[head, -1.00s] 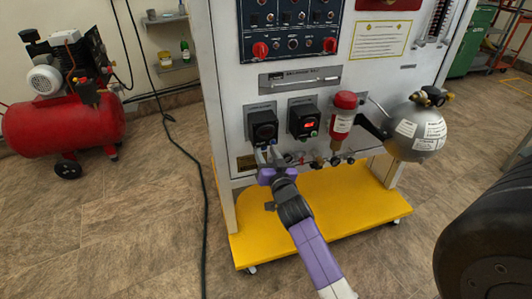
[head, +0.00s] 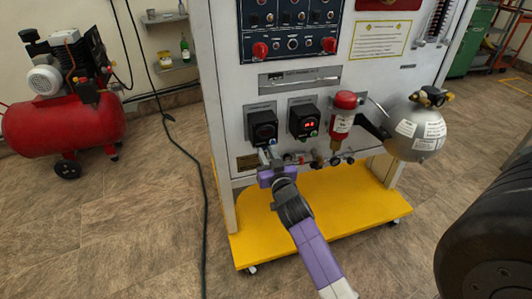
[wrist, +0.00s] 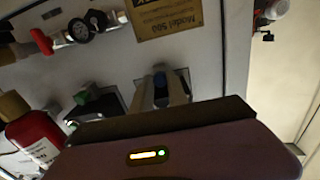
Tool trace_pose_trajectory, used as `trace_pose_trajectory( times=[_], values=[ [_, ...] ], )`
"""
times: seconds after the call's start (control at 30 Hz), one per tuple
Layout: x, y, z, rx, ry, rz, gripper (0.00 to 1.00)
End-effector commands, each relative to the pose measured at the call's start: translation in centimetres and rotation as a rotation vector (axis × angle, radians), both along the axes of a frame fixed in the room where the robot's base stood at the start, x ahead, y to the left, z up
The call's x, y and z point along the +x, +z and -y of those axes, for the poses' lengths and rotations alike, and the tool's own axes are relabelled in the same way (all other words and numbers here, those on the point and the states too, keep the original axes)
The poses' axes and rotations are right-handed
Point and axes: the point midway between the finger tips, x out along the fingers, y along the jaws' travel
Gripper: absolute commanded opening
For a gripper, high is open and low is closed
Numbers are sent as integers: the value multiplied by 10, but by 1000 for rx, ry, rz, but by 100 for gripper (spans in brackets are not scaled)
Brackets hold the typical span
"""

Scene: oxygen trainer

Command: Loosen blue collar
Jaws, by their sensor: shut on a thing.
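The blue collar (wrist: 159,78) shows as a small blue patch between my fingertips in the wrist view, under the left of two black box units (head: 263,127) on the panel. My gripper (head: 269,157) is at the panel front, just below that unit; in the wrist view its two grey fingers (wrist: 160,88) are shut on the collar from both sides.
A second black unit (head: 304,119) with a red display stands to the right. Beside it are a red-topped cylinder (head: 343,115), a row of small valves (head: 325,160) and a silver sphere (head: 415,132). A yellow base (head: 340,210) lies below. A red compressor (head: 65,125) stands far left.

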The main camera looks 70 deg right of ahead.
Motion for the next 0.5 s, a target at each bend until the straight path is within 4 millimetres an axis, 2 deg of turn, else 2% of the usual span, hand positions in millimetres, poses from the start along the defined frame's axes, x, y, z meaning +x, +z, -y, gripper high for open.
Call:
trace_pose_trajectory(
  times=[0.5],
  values=[
    [-1, 0, 0, -175, 0, -205, 0]
  ],
)
